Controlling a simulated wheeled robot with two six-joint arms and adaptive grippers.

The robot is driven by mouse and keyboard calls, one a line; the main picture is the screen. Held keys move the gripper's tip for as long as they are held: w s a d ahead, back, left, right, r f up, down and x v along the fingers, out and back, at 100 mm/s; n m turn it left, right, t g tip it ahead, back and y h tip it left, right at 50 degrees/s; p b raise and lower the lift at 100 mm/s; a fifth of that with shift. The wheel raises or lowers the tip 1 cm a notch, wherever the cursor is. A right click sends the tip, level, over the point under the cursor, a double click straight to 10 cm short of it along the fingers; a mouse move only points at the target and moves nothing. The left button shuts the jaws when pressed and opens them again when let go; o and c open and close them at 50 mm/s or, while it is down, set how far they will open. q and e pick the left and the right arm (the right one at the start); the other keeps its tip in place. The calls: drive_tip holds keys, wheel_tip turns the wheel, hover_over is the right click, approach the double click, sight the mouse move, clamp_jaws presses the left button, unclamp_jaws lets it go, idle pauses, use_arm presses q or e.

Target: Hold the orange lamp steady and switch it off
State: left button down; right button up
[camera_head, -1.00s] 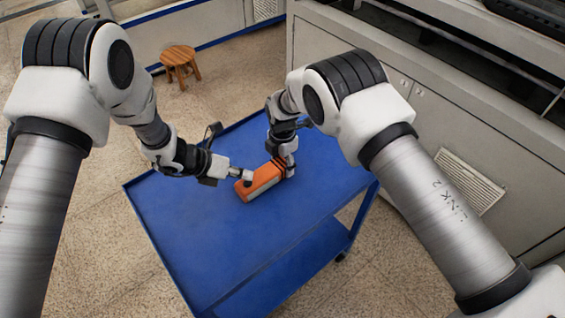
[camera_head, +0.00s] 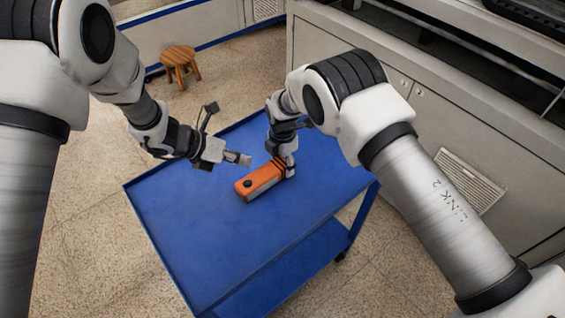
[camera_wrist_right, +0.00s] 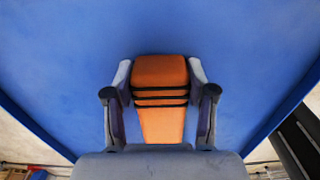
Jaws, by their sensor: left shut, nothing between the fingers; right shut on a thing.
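The orange lamp (camera_head: 262,179) lies on the blue cart top, an orange box with a grey side, a dark round knob near its left end and dark bands at its right end. My right gripper (camera_head: 288,172) is shut on the banded end. In the right wrist view the two fingers of my right gripper (camera_wrist_right: 160,105) press on both sides of the orange lamp (camera_wrist_right: 160,72); the knob does not show there. My left gripper (camera_head: 245,159) is shut and empty, raised above the cart, up and left of the lamp and apart from it.
The blue cart (camera_head: 200,235) has a raised rim and a lower shelf (camera_head: 290,270). Its top is clear around the lamp. A wooden stool (camera_head: 180,60) stands on the floor behind. A large grey machine (camera_head: 420,110) stands close on the right.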

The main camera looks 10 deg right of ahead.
drive_tip(key=o, duration=1.4)
wheel_tip(320, 180, up, 12)
use_arm(q)
drive_tip(key=shift+f, duration=0.1)
use_arm(e)
drive_tip(key=shift+f, duration=0.1)
